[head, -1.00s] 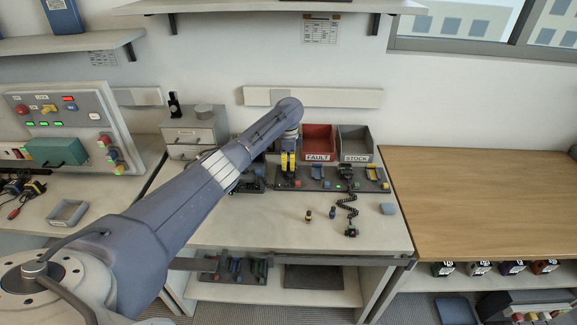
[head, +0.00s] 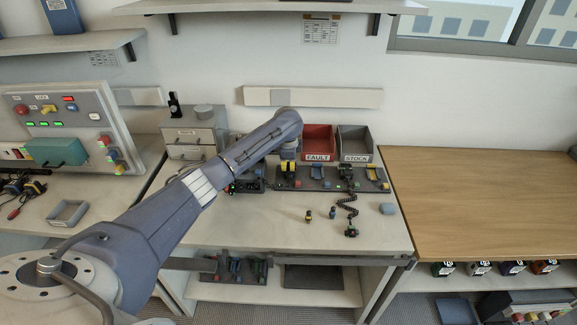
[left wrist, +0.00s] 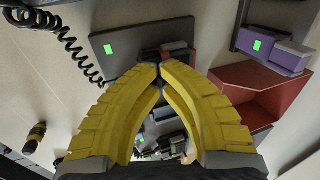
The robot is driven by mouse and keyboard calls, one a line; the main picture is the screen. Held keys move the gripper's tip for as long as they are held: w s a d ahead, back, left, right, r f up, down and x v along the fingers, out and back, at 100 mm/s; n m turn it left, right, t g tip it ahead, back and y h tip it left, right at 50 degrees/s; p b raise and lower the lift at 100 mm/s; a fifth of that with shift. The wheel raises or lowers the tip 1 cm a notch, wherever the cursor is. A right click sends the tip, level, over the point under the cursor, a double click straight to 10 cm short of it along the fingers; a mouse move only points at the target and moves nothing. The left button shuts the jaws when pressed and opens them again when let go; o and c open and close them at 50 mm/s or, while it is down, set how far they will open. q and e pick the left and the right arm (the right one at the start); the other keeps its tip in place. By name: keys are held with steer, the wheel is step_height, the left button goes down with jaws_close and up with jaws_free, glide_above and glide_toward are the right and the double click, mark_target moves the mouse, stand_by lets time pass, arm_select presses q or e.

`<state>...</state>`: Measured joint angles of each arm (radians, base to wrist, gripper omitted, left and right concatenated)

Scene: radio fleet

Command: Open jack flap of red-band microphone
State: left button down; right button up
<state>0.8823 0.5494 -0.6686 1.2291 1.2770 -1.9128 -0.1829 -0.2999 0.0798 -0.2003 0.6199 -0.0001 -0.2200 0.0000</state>
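My left gripper (head: 289,156) is over the back of the middle bench, in front of the red bin, partly hidden by my own arm. In the left wrist view its yellow fingers (left wrist: 160,68) meet at the tips, with no object clearly held between them. A dark item with a reddish part (left wrist: 178,50) lies just beyond the tips. I cannot tell whether it is the red-band microphone or whether they touch. No jack flap can be made out. A black microphone (head: 351,232) with a coiled cord lies on the bench. My right gripper is out of view.
A dark rack strip (head: 318,184) with several holders runs along the bench. The red FAULT bin (head: 318,144) and grey STOCK bin (head: 355,145) stand behind it. Small yellow-banded (head: 308,216) and blue (head: 333,212) pieces stand in front. The bench's front left is clear.

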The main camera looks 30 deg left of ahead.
arm_select(q)
steer(key=shift+s+d+r+t+y, duration=0.15)
steer(key=shift+t+y, duration=0.25)
steer(key=shift+t, duration=0.45)
steer(key=shift+s+t+y, duration=0.25)
steer(key=shift+t+y, duration=0.15)
steer(key=shift+t, duration=0.45)
steer(key=c, duration=1.9)
jaws_free()
steer(key=v, duration=1.2)
steer(key=shift+s, duration=0.1)
